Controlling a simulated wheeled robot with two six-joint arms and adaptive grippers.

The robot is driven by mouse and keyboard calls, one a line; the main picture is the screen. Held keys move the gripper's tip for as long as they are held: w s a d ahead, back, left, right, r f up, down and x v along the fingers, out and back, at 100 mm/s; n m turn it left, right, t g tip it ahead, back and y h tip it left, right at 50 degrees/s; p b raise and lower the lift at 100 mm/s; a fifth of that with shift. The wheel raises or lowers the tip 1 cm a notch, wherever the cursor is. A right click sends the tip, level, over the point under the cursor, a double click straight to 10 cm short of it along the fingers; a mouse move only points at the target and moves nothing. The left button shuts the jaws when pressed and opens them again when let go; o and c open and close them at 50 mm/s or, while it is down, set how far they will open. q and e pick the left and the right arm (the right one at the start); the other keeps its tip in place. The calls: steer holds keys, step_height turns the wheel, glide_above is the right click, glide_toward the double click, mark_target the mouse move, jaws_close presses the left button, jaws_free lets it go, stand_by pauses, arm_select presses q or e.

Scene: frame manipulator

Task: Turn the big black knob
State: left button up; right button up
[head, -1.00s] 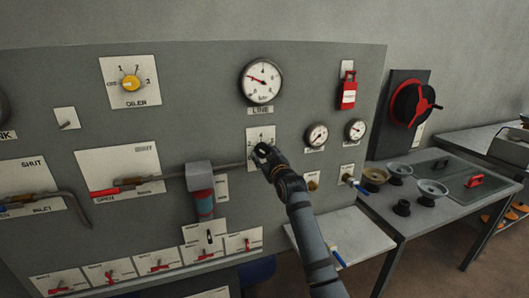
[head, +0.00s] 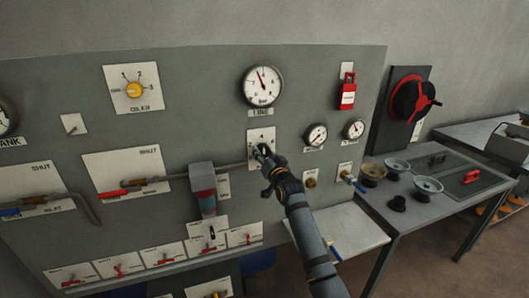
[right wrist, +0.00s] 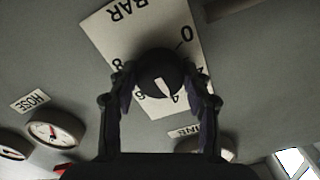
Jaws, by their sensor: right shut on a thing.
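The big black knob (right wrist: 158,72) sits on a white dial plate (right wrist: 112,35) marked BAR with numbers. Its white pointer line aims down and slightly right in the right wrist view, towards the 4. My right gripper (right wrist: 160,85) is shut on the knob, one finger on each side. In the head view my right gripper (head: 262,154) is at the plate (head: 260,136) below the LINE gauge (head: 262,86) and hides most of the knob. The LINE gauge needle points up and slightly left. My left gripper is not in view.
Two small gauges (head: 316,134) and a red lockout tag (head: 347,92) are right of the knob. A pipe with a grey-capped cylinder (head: 203,185) is to its left. A bench with bowls (head: 426,187) stands at the right.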

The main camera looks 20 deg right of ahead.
steer(key=shift+m, duration=0.4)
steer(key=o, duration=1.2)
steer(key=shift+c, duration=0.2)
steer(key=s, duration=1.2)
steer(key=shift+d, duration=0.2)
